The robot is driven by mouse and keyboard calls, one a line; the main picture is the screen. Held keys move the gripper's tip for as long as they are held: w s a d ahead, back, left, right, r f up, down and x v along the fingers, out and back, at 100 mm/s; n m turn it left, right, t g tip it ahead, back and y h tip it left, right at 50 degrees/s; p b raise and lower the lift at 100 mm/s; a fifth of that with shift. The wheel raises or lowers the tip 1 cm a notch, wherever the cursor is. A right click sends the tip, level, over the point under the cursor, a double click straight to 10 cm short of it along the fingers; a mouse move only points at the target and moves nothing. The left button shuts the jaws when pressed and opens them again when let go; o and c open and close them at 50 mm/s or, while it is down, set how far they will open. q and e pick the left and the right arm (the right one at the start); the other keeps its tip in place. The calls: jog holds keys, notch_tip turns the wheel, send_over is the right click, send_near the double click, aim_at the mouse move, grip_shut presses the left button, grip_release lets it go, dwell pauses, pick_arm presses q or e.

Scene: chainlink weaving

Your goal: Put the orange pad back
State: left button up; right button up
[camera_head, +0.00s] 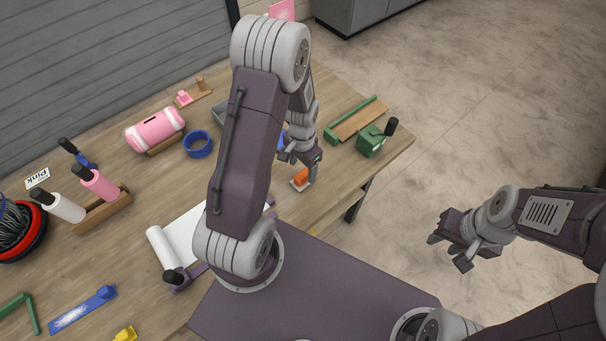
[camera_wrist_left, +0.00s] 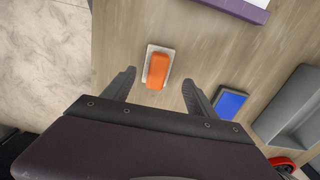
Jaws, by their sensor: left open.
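The orange pad (camera_head: 300,176) sits on a small pale base on the table, near the table's front right edge. In the left wrist view the orange pad (camera_wrist_left: 157,70) lies on its light plate (camera_wrist_left: 148,78), just ahead of and between my spread fingers. My left gripper (camera_head: 301,165) is open above and beside the pad; it also shows in the left wrist view (camera_wrist_left: 157,90), with nothing between its fingers. I cannot tell its exact height above the pad. My right gripper (camera_head: 456,247) hangs off the table over the floor, its fingers apart and empty.
A blue pad (camera_wrist_left: 230,102) and a grey tray (camera_wrist_left: 292,108) lie close to my left gripper. A green clamp-like box (camera_head: 371,141) stands near the right table corner. A pink cylinder (camera_head: 155,130), blue tape roll (camera_head: 198,144) and white paper roll (camera_head: 166,250) lie to the left.

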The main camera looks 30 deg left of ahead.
aim_at(302, 172)
pick_arm(q)
notch_tip(302, 172, up, 5)
jog(key=shift+a+r, duration=0.1)
jog(key=shift+a, duration=0.05)
jog(key=s+d+r+n+t+b, duration=0.1)
jog(key=s+d+n+b, duration=0.2)
jog(key=s, duration=0.6)
jog(key=shift+d+r+n+b, duration=0.35)
jog(key=shift+d+n, duration=0.35)
jog(key=shift+d, duration=0.55)
jog(key=shift+w, duration=0.1)
